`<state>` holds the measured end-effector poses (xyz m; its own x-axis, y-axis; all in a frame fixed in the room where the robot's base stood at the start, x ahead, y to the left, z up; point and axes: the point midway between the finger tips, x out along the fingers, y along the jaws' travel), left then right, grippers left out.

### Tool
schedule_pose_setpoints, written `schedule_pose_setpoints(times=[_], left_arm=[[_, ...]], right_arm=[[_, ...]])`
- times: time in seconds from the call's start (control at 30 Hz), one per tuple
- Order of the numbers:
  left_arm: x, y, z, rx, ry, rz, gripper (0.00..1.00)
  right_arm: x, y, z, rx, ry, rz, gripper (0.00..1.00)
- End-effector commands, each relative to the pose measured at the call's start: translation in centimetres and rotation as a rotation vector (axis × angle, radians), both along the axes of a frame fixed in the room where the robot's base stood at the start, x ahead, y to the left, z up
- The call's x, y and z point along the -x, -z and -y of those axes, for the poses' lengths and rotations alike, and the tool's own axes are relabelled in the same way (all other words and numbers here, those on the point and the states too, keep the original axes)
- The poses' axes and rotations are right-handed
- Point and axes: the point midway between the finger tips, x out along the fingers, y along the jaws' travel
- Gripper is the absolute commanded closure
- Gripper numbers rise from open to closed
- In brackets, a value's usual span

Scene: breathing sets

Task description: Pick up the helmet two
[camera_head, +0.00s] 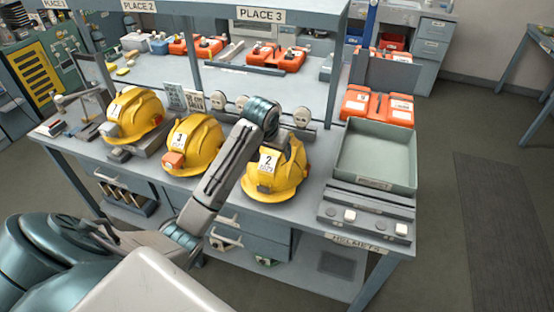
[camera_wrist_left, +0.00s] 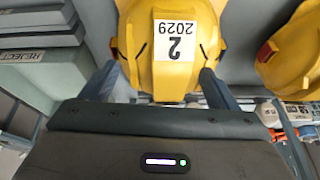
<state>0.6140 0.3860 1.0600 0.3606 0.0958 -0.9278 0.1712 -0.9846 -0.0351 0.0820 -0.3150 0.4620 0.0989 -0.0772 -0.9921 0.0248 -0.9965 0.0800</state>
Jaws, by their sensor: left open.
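Helmet two (camera_head: 275,178) is yellow, with a white label reading 2, and sits on the front of the bench, rightmost of three helmets. In the left wrist view helmet two (camera_wrist_left: 170,75) fills the upper middle, with its label upside down. My left gripper (camera_wrist_left: 158,80) is open, with one dark finger on each side of the helmet's yellow shell. I cannot tell whether the fingers touch it. In the head view my left arm reaches over the helmet and hides part of it. My right gripper is not in view.
Helmet three (camera_head: 194,146) and another yellow helmet (camera_head: 134,115) stand to the left. A grey-green tray (camera_head: 377,153) sits to the right, with a switch panel (camera_head: 366,216) in front. Orange cases (camera_head: 377,106) and shelf posts stand behind.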

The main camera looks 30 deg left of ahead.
Motion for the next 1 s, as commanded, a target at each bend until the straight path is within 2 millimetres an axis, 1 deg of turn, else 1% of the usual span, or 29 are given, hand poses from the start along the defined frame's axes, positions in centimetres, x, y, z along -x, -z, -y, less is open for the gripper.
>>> schedule_pose_setpoints(times=[0.03, 0.1, 0.2, 0.3, 0.37, 0.5, 0.6, 0.77, 0.87, 1.0], left_arm=[[-1.3, -1.5, -0.9, 0.004, -0.017, 0.009, 0.18], [-2.6, -3.0, -1.7, 0.016, -0.036, 0.013, 0.18], [-3.6, -4.4, -2.4, 0.026, -0.055, 0.017, 0.18], [-4.2, -4.7, -2.8, 0.032, -0.064, 0.016, 0.18], [-4.6, -4.2, -2.9, 0.034, -0.065, 0.014, 0.18], [-5.4, -2.0, -3.1, 0.035, -0.064, 0.013, 0.18], [-5.9, -0.8, -3.3, 0.034, -0.065, 0.015, 0.18], [-6.3, 0.1, -3.3, 0.033, -0.063, 0.017, 0.18], [-6.7, 0.8, -3.5, 0.034, -0.063, 0.014, 0.18], [-7.6, 2.3, -3.9, 0.033, -0.065, 0.014, 0.18]], right_arm=[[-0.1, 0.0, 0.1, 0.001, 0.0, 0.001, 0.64], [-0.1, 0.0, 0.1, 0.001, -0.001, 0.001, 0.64], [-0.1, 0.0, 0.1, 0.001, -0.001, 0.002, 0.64], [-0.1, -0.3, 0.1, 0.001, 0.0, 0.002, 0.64], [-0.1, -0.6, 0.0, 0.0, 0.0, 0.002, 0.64], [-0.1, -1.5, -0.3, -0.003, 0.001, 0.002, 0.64], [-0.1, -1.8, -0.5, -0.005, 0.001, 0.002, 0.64], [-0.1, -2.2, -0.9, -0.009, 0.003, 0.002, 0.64], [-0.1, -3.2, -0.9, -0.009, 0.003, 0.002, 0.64], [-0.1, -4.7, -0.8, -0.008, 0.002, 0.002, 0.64]])
